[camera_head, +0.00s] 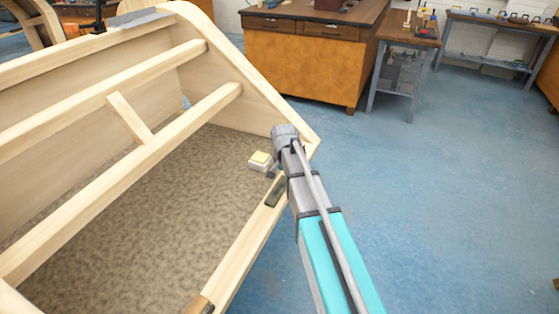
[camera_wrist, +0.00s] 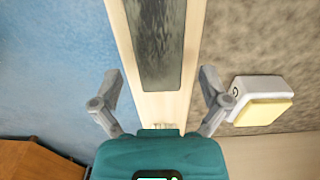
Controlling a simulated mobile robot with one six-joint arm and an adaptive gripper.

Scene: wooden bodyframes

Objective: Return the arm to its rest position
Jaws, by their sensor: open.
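My arm reaches from the lower right of the head view to the right front edge of the wooden bodyframe (camera_head: 110,84). In the wrist view, my gripper (camera_wrist: 158,88) is open, its two fingers standing apart on either side of the frame's light wooden rail (camera_wrist: 160,108). Nothing is held between them. A dark rectangular plate (camera_wrist: 156,40) lies along the rail ahead of the fingers; it also shows in the head view (camera_head: 275,190). In the head view my gripper's fingers are mostly hidden behind my wrist.
A white and yellow block (camera_wrist: 262,100) sits just right of my right finger, inside the frame, near its patterned floor (camera_head: 150,210). A brown desk (camera_head: 312,55) and workbenches (camera_head: 408,38) stand at the back. The blue floor (camera_head: 450,180) to the right is clear.

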